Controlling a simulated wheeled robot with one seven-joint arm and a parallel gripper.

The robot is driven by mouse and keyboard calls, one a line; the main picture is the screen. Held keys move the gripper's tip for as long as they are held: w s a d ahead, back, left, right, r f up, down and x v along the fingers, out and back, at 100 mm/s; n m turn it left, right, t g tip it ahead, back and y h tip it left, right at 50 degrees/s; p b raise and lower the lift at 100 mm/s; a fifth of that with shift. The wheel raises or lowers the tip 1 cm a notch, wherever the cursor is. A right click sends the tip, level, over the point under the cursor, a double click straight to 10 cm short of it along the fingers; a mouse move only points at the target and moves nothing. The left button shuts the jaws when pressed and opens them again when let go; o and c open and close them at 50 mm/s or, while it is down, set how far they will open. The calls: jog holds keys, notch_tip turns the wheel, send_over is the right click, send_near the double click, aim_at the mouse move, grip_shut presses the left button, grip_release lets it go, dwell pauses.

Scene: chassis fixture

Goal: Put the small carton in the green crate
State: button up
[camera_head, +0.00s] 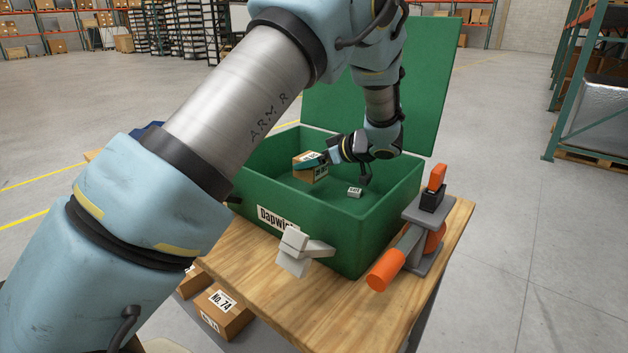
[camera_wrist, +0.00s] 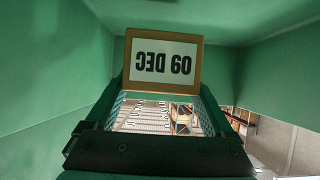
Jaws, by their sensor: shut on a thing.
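The small carton (camera_head: 308,172) is a brown box with white labels. My gripper (camera_head: 318,162) is shut on it and holds it within the open green crate (camera_head: 350,238), toward the left part of the inside. Whether the carton touches the crate floor is hard to tell. In the wrist view the carton (camera_wrist: 188,84) sits between the fingers, its "09 DEC" label upside down, with green crate walls (camera_wrist: 45,70) around it. The crate stands on a wooden table, its green lid (camera_head: 432,90) raised at the back.
A small pale labelled block (camera_head: 354,192) lies on the crate floor, right of the carton. A grey latch (camera_head: 296,250) sticks out at the crate's front. An orange-handled clamp (camera_head: 408,245) stands on the table (camera_head: 300,310) at the right. Labelled cartons (camera_head: 222,312) lie low at the left.

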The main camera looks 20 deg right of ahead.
aim_at(321, 173)
jog(key=shift+f+p, duration=0.45)
jog(key=shift+f, duration=1.9)
jog(key=shift+f, duration=0.1)
jog(key=o, duration=1.4)
jog(key=shift+o, duration=0.2)
jog(key=b+v, duration=0.2)
jog(key=v, duration=0.5)
jog(key=shift+s+d, duration=0.1)
jog(key=shift+s, duration=0.15)
jog(key=shift+r, duration=0.35)
